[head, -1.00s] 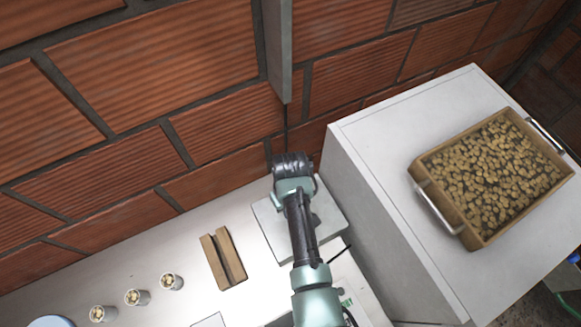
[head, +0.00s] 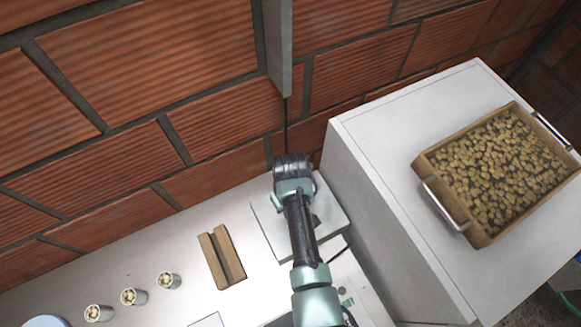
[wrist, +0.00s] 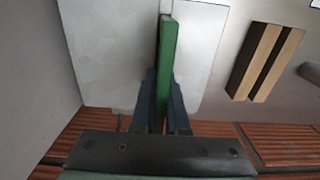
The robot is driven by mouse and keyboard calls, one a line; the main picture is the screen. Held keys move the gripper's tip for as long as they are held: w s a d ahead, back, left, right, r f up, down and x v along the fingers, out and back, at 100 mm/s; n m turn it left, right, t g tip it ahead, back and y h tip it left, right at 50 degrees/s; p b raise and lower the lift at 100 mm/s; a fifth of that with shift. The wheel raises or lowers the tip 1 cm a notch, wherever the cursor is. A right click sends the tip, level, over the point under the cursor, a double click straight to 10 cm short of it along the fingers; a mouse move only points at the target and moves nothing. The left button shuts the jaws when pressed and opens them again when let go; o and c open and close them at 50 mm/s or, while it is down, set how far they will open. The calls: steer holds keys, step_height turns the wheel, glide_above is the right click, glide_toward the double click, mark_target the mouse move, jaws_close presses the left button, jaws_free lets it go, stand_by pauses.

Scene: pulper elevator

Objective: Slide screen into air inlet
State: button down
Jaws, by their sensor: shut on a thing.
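In the wrist view my gripper (wrist: 162,90) is shut on a thin green piece (wrist: 165,60), seen edge-on, which I take to be the screen. It stands up between the two dark fingers. Its far end is in front of a light grey square plate or box (wrist: 100,45). I cannot tell whether they touch. In the head view that grey box (head: 268,222) sits on the counter under my arm, and my own arm hides the gripper and the green piece. I cannot make out the air inlet opening in either view.
A grooved wooden block (head: 222,258) lies left of the grey box; several small filled cups stand farther left. At right, a tall white cabinet (head: 375,190) bears a wooden tray (head: 452,210) of brown pieces. A brick wall (head: 130,95) closes the back, with a hanging grey panel (head: 279,50).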

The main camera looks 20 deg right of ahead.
steer(key=shift+f+b, duration=1.1)
steer(key=shift+f, duration=0.3)
steer(key=c, duration=0.8)
jaws_free()
steer(key=shift+c, duration=0.2)
steer(key=shift+r, duration=0.1)
step_height(320, 180, up, 13)
steer(key=shift+f+b, duration=0.1)
steer(key=shift+b, duration=0.65)
